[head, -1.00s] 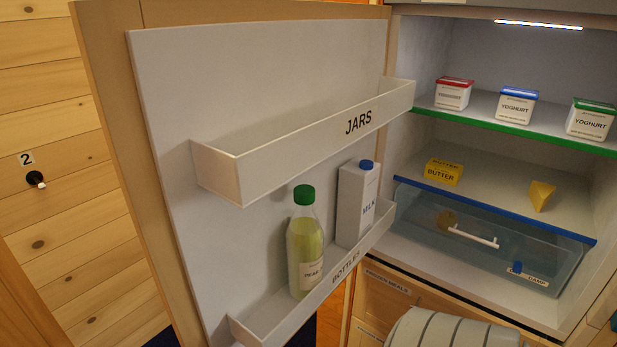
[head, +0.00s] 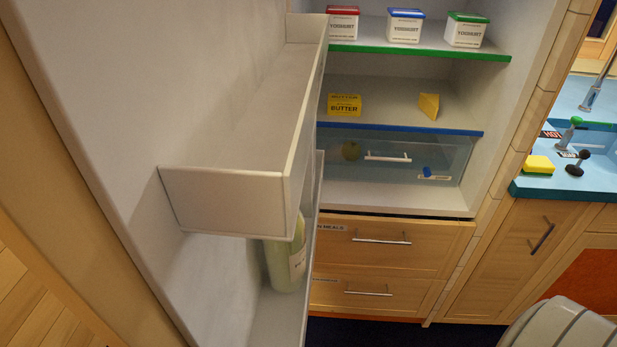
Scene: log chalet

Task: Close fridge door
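The fridge door (head: 215,75) stands wide open on the left of the head view, its inner side facing me. Its upper rack (head: 225,200) is empty as far as I can see. Its lower rack (head: 300,320) holds a bottle (head: 281,262), partly hidden by the upper rack. The open fridge (head: 370,63) is behind it, with yoghurt tubs (head: 404,28) on the top shelf, butter (head: 344,105) and cheese (head: 429,105) on the middle shelf, and a clear drawer (head: 400,160) below. Neither gripper is in view.
Wooden drawers (head: 385,262) with metal handles sit below the fridge, shut. A blue counter (head: 560,185) with a yellow sponge (head: 538,165) and taps is on the right. Dark floor shows in front of the drawers. A striped rounded white shape (head: 560,328) is at the lower right.

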